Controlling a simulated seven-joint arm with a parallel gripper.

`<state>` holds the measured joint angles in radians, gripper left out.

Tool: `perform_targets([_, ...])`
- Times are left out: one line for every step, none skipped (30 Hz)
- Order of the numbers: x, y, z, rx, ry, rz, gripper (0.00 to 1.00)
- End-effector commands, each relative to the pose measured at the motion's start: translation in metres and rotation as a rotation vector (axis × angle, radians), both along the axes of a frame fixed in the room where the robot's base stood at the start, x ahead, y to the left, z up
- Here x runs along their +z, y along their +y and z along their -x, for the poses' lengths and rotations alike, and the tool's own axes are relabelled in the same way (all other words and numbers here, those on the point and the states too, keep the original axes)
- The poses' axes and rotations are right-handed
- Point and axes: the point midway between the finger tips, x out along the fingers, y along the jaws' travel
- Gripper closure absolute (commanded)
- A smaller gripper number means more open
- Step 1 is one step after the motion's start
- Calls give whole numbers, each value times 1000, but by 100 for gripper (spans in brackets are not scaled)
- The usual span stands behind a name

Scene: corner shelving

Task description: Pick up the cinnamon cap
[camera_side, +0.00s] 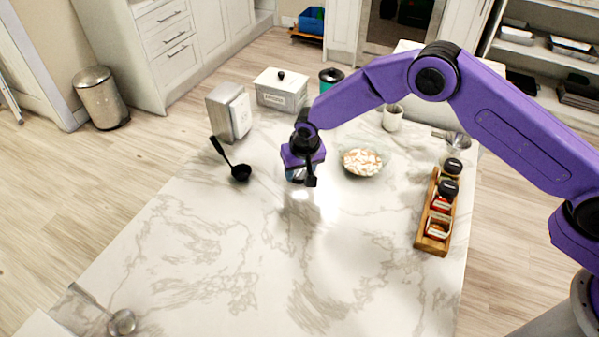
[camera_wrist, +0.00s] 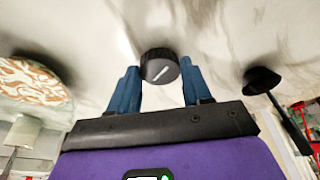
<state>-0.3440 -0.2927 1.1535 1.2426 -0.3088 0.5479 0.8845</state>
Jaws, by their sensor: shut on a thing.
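The cinnamon cap, a round black lid with a pale mark on its face (camera_wrist: 160,66), sits between the two blue fingers of my gripper (camera_wrist: 160,82) in the wrist view. My gripper is shut on it. In the side view my gripper (camera_side: 304,178) hangs over the marble table (camera_side: 230,270), left of the bowl. The cap is mostly hidden there by the gripper. A wooden spice rack (camera_side: 434,215) at the right holds several jars, some with black caps and a front one that shows orange-red contents without a black cap.
A patterned bowl (camera_side: 362,162) is right of my gripper. A black ladle (camera_side: 238,171) lies to its left, and it also shows in the wrist view (camera_wrist: 262,80). A napkin holder (camera_side: 229,113), white box (camera_side: 281,90) and white cup (camera_side: 392,118) stand behind. The table's front middle is clear.

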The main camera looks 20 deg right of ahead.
Motion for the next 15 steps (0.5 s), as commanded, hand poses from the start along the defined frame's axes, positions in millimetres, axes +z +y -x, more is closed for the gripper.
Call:
perform_targets([6, 0, -1, 0, -2, -2, 82])
perform_targets([10, 0, -1, 0, -3, -2, 82])
perform_targets([16, 1, -1, 0, -3, -2, 82])
perform_targets([21, 0, -1, 0, -4, -2, 82])
perform_targets([26, 0, 0, -1, -3, -1, 82])
perform_targets([29, -2, 4, 0, -1, 0, 82])
perform_targets([33, -4, 7, 0, -1, 0, 82])
perform_targets([37, -6, 10, 0, -2, -1, 82])
perform_targets([43, -9, 15, 0, -2, -1, 82])
perform_targets([48, -11, 18, 1, -2, -1, 82])
perform_targets([54, -13, 22, 1, -3, -1, 82])
perform_targets([61, -16, 27, 1, -2, -1, 82])
perform_targets([66, -18, 31, 1, -3, -1, 82])
perform_targets([71, -20, 34, 1, -4, -2, 82])
perform_targets([78, -23, 39, 1, -4, -2, 82])
